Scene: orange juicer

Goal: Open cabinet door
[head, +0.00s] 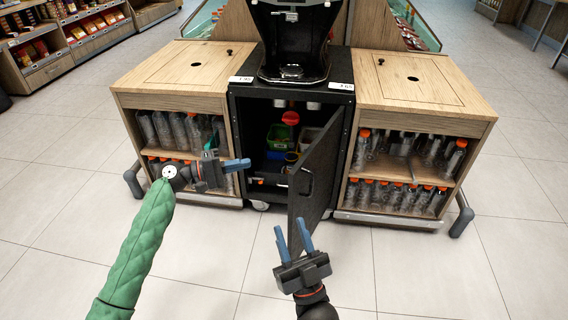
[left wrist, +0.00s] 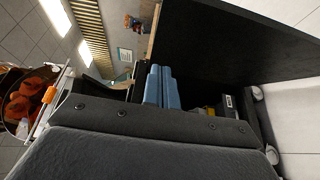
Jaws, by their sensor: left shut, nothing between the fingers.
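The black cabinet (head: 235,112) stands under the juicer in the head view. Its dark door (head: 322,165) is swung outward from the right side, so the inside shows. A small handle (head: 306,181) is on the door near its free edge. My left gripper (head: 243,164) is at the left of the opening, pointing right, with its blue fingers together and empty. Those fingers also show in the left wrist view (left wrist: 161,86), beside a large dark panel (left wrist: 225,45). My right gripper (head: 294,238) is below the door's free edge, pointing up, its fingers apart and empty.
Colored bins (head: 278,140) sit inside the cabinet. The black juicer (head: 292,40) is on top. Wooden counters holding bottles flank it at left (head: 180,68) and right (head: 425,85), with metal rails near the floor. The tiled floor (head: 430,270) in front is clear.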

